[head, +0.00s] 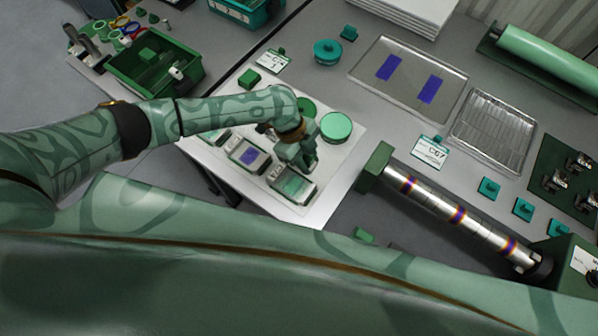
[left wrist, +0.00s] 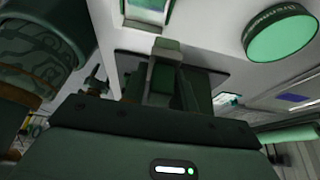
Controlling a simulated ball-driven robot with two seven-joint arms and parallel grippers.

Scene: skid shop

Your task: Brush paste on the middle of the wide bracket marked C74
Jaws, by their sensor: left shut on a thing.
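Several grey, framed pieces lie in a row on a white board (head: 325,185); they may be the wide brackets. The middle one (head: 248,155) has a violet patch. The nearest one (head: 292,185) has a pale green middle. Their small labels are too small to read, so I cannot tell which is C74. My left gripper (head: 303,158) is over the board, just above the nearest piece, shut on a mostly hidden green thing. In the left wrist view the fingers (left wrist: 165,75) point at the board. I cannot tell whether the held thing touches the piece. My right gripper is not in view.
A round green-lidded pot (head: 335,127) stands beside the gripper; it also shows in the left wrist view (left wrist: 280,32). A tray with two violet patches (head: 375,85), a wire rack (head: 492,130) and a card reading C67 (head: 430,152) lie right. A green bin (head: 155,65) stands left.

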